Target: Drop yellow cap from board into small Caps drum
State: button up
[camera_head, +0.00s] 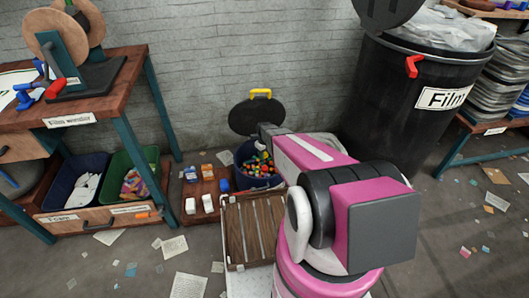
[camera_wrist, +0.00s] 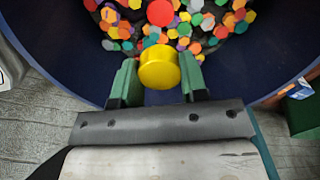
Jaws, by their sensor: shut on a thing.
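The yellow cap (camera_wrist: 159,68) is held between the two green fingers of my gripper (camera_wrist: 158,80) in the wrist view. My gripper is shut on it. The cap is over the inside of the small drum (camera_wrist: 75,72), near its wall, with several coloured caps lying deeper inside. In the head view the small dark blue drum (camera_head: 239,174) stands on the floor against the wall, its dark round lid (camera_head: 246,118) with a yellow handle raised behind it. My arm reaches over the drum and hides part of it. The gripper and held cap cannot be made out there.
A slatted wooden board (camera_head: 250,230) lies in front of the drum. A large black Film drum (camera_head: 405,110) stands right. A workbench (camera_head: 90,110) with bins below is left. Paper scraps litter the floor.

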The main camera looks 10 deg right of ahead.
jog(key=o, duration=1)
jog(key=shift+c, duration=0.2)
jog(key=shift+r, duration=0.1)
notch_tip(320, 180, up, 11)
